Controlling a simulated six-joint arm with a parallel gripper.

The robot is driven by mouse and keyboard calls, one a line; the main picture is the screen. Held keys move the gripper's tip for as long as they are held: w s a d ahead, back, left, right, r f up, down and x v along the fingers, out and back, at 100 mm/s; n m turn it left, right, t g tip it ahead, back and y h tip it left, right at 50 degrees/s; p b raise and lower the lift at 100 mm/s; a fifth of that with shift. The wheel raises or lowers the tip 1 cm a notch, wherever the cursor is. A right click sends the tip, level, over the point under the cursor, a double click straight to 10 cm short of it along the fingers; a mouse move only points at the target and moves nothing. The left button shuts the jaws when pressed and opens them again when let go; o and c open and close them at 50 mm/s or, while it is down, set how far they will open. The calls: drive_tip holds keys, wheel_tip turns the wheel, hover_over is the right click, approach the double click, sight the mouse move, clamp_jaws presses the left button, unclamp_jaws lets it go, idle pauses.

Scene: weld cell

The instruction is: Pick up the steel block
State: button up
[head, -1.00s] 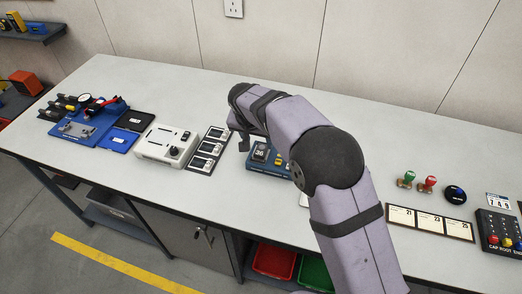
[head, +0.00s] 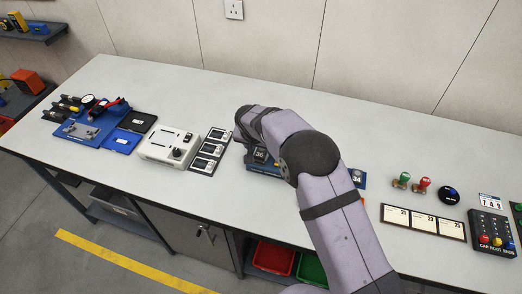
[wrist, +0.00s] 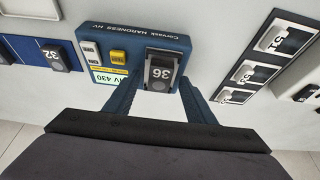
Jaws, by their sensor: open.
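A dark grey block marked 36, which looks like steel (wrist: 161,71), sits on the front of a blue hardness tester (wrist: 92,34) in the wrist view. The tester's display reads HV 430. In the head view the block (head: 260,155) and tester (head: 263,169) are partly covered by my arm. My gripper (wrist: 160,88) is open in the wrist view. Its two fingers reach toward the tester, one on each side of the block, with nothing held. I cannot tell whether they touch it. In the head view the fingertips are hidden or too small to tell.
Another numbered block (head: 357,177) is on a blue plate to the right. A black rack of three gauge-like pieces (head: 208,152) and a white instrument (head: 168,146) stand close on the left. Stamps (head: 424,186) and cards (head: 424,222) lie further right. The bench behind is clear.

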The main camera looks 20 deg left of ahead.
clamp_jaws()
